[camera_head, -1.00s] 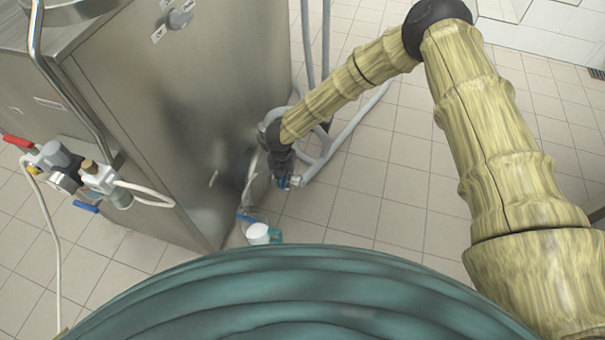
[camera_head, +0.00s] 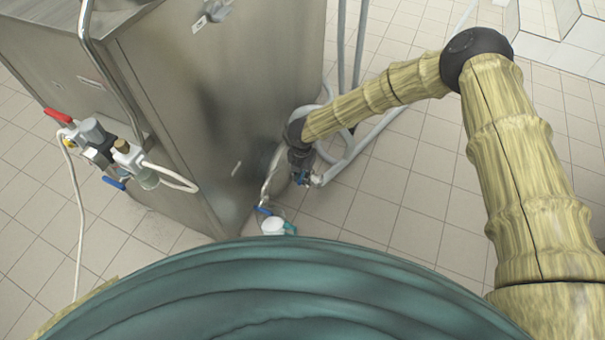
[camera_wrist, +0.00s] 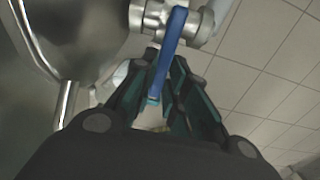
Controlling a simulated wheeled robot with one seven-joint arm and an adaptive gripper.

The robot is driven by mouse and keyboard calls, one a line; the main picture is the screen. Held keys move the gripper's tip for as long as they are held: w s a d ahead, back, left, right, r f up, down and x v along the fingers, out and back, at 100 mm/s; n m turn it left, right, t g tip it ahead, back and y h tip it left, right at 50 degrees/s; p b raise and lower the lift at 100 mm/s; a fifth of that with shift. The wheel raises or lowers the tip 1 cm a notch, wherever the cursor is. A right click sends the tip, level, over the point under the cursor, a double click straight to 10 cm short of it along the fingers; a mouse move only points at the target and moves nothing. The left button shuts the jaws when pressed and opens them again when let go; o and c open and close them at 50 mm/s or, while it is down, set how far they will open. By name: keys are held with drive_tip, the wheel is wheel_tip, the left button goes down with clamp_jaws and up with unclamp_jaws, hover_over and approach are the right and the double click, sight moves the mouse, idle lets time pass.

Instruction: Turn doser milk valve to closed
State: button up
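A valve with a long blue lever (camera_wrist: 172,42) sits on a metal body (camera_wrist: 150,16) at the top of the wrist view. The lever points back toward my wrist. My gripper (camera_wrist: 165,62) has its dark, teal-padded fingers on both sides of the lever. The gaps are narrow, and I cannot tell whether the pads press on it. In the head view my gripper (camera_head: 301,172) points down beside the lower corner of the steel machine (camera_head: 185,110). There blue parts and a grey pipe are too small to separate clearly from the fingertips.
A valve cluster with a red lever (camera_head: 58,115) and a blue lever (camera_head: 113,183) is on the machine's left side, with a white hose (camera_head: 76,225). Another blue lever (camera_head: 264,211) and a white object (camera_head: 274,226) are low near my gripper. Grey pipes (camera_head: 365,145) run behind it. Tiled floor lies right.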

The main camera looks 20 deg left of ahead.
drive_tip(key=o, duration=0.3)
drive_tip(key=shift+o, duration=0.2)
wheel_tip(320, 180, up, 12)
idle(0.5)
idle(0.4)
